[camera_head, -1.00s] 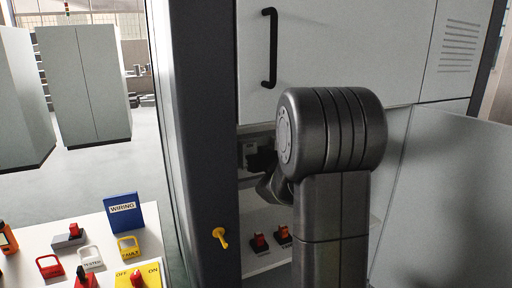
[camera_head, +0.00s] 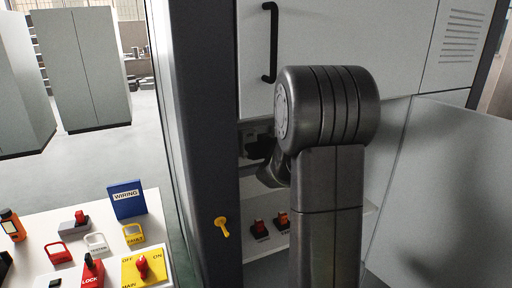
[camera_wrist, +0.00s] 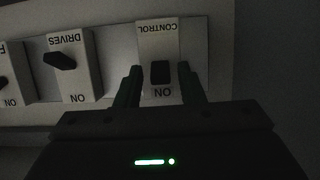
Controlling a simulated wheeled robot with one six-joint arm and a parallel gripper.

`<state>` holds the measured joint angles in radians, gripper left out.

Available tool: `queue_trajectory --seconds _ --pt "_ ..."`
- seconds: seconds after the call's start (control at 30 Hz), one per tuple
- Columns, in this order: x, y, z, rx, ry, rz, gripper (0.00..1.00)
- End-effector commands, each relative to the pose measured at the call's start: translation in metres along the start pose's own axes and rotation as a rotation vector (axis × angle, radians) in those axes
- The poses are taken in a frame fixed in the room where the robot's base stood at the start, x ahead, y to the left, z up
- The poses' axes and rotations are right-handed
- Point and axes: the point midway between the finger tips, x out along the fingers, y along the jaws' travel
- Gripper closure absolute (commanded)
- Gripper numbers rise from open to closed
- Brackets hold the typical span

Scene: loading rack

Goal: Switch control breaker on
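In the wrist view the CONTROL breaker (camera_wrist: 158,33) is a pale module with upside-down lettering and an ON label at its lower end. Its black toggle (camera_wrist: 160,72) sits close to the ON label; its exact position is hard to tell in the dim light. My gripper (camera_wrist: 159,78) is open, one finger on each side of the toggle, with visible gaps. In the head view my arm hides most of the gripper, which reaches into the dark recess below the cabinet door (camera_head: 340,45).
The DRIVES breaker (camera_wrist: 70,65), with a slanted black toggle, stands left of CONTROL. Another breaker is cut off at the left edge. In the head view a yellow key-like handle (camera_head: 222,227) sits on the dark post. A white table (camera_head: 40,246) holds lockout tags and a blue WIRING box (camera_head: 127,199).

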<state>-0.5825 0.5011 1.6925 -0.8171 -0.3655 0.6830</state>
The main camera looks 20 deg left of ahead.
Motion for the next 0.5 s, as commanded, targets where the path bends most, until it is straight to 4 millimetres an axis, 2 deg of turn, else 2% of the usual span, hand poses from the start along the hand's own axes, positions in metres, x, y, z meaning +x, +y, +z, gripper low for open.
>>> queue_trajectory --seconds 0.33,0.5 --pt "-0.002 0.000 -0.001 0.000 0.002 0.000 0.58" --pt "-0.016 0.001 -0.001 0.001 0.003 0.001 0.58"
